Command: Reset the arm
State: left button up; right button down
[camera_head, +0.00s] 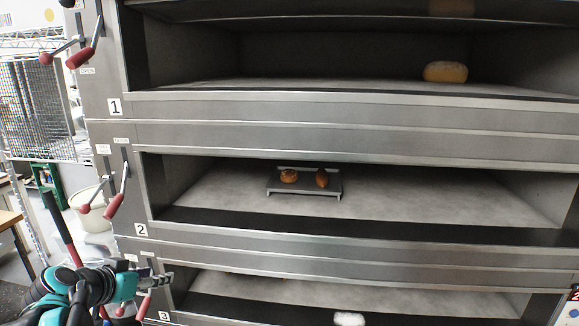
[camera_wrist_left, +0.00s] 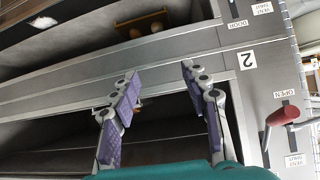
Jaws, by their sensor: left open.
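My left gripper (camera_head: 165,279) is at the lower left of the head view, in front of the oven face near the deck marked 3. It holds nothing that I can see. In the left wrist view the two purple-padded fingers (camera_wrist_left: 160,78) are spread apart with a clear gap. They stand in front of the oven's steel front, beside the upside-down "2" label (camera_wrist_left: 247,60). My teal left arm (camera_head: 122,284) comes in from the lower left. My right gripper is in neither view.
A deck oven (camera_head: 330,145) fills most of the head view. A grey tray (camera_head: 303,188) with two small breads lies in its middle deck. A loaf (camera_head: 445,71) sits in the upper deck. Red-knobbed handles (camera_head: 115,206) stick out at the left, near a wire rack (camera_head: 38,108).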

pick_arm(q)
jog(key=s+d+f+g+b, duration=0.1)
jog(key=s+d+f+b, duration=0.2)
jog(key=f, duration=0.6)
jog(key=s+d+f+n+g+y+b, duration=0.1)
jog(key=s+d+f+b, duration=0.2)
jog(key=s+d+f, duration=0.5)
jog(key=s+d+f+g+b, duration=0.1)
jog(key=s+d+f+b, duration=0.3)
jog(key=f, duration=0.7)
jog(key=shift+s+d+f+n+g+y, duration=0.2)
jog(key=shift+s+d+n+g+y, duration=0.15)
jog(key=shift+s+d, duration=0.7)
